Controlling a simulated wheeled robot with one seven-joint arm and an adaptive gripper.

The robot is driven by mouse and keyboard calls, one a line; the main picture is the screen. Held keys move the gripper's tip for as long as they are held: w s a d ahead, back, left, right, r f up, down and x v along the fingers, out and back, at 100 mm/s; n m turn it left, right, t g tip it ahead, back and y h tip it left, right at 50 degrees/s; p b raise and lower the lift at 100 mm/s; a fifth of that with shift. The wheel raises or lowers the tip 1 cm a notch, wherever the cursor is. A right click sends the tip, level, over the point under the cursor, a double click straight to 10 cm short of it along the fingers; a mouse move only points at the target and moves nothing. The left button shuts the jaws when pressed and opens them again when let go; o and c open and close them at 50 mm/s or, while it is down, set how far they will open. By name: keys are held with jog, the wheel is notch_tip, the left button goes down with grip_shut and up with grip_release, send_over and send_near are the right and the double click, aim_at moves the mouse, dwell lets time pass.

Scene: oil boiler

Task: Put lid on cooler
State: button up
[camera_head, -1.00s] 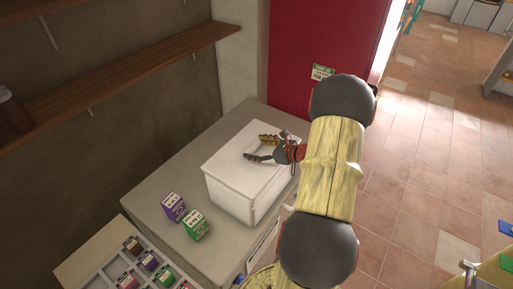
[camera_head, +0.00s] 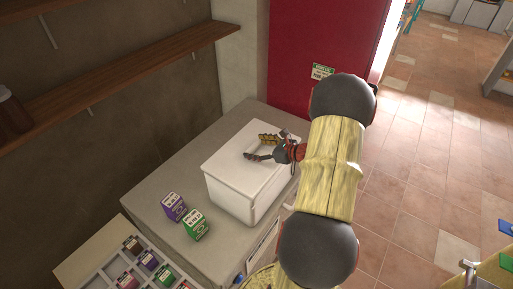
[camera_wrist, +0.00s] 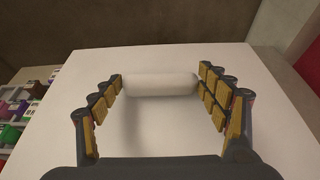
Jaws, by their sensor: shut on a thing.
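The white cooler (camera_head: 233,197) stands on the grey counter. Its white lid (camera_head: 231,158) lies on top of it and looks level, with a thin line between lid and body. My gripper (camera_head: 262,148) is over the lid. In the wrist view the fingers of my gripper (camera_wrist: 161,90) stand on both sides of the lid's white rounded handle (camera_wrist: 160,84), at its two ends. The lid's flat top (camera_wrist: 160,58) fills most of that view. The far side of the cooler is hidden, and my arm covers the area to its right.
A purple carton (camera_head: 174,206) and a green carton (camera_head: 194,224) stand on the grey counter (camera_head: 150,196) left of the cooler. A tray of small cartons (camera_head: 140,262) is at the lower left. A wooden shelf (camera_head: 130,80) runs along the wall. A red panel (camera_head: 305,45) stands behind.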

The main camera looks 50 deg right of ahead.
jog(key=shift+f+b, duration=0.55)
dwell(0.5)
jog(key=o, duration=1.1)
jog(key=shift+p+v, duration=2.1)
jog(key=shift+v, duration=3.4)
jog(key=shift+s, duration=0.1)
